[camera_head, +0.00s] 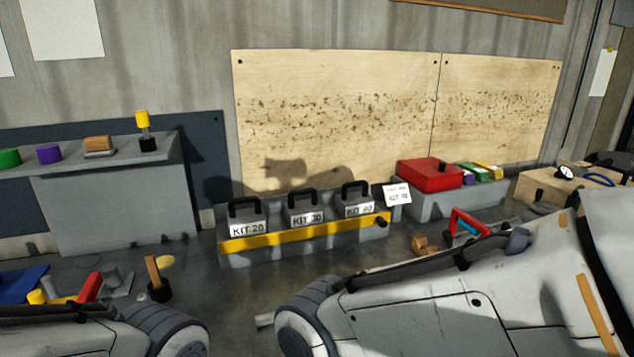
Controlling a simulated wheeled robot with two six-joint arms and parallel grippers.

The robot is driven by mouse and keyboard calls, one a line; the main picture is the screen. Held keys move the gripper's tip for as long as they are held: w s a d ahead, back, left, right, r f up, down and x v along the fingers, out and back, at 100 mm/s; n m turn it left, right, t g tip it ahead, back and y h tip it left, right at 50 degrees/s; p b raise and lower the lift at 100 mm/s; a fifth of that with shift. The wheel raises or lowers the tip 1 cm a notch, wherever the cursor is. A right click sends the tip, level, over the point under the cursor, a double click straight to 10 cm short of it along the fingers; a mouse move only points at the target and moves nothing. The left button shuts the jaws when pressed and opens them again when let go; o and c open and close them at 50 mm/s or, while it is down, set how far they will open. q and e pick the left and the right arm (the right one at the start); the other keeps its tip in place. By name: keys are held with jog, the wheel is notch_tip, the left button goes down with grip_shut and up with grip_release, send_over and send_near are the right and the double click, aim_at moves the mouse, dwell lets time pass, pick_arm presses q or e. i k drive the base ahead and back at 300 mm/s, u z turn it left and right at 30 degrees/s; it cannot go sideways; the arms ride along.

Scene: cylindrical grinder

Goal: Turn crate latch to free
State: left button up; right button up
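A grey crate (237,261) stands against the wall in the middle of the head view. It holds three grey kits with black handles: KIT 20 (246,216), KIT 30 (304,209) and KIT 40 (357,201). A yellow bar (290,236) runs across the front of the crate, below the kit labels. A black knob (381,222) sits at the bar's right end; it looks like the latch, but its turn position is too small to tell. My two arms fill the lower left and lower right foreground. I cannot make out either gripper's fingers.
A small sign (397,194) reading KIT 10 stands right of the crate. A red box (430,174) sits on a grey block farther right. A grey bench (115,205) with coloured pieces stands left. Floor before the crate is partly clear.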

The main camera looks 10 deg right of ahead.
aim_at(575, 194)
jog(key=i, duration=0.25)
jog(key=z, duration=2.05)
jog(key=i, duration=1.05)
jog(key=z, duration=0.15)
jog(key=i, duration=0.6)
jog(key=z, duration=0.55)
jog(key=i, duration=0.7)
jog(key=u, duration=0.65)
jog(key=i, duration=0.95)
jog(key=u, duration=0.8)
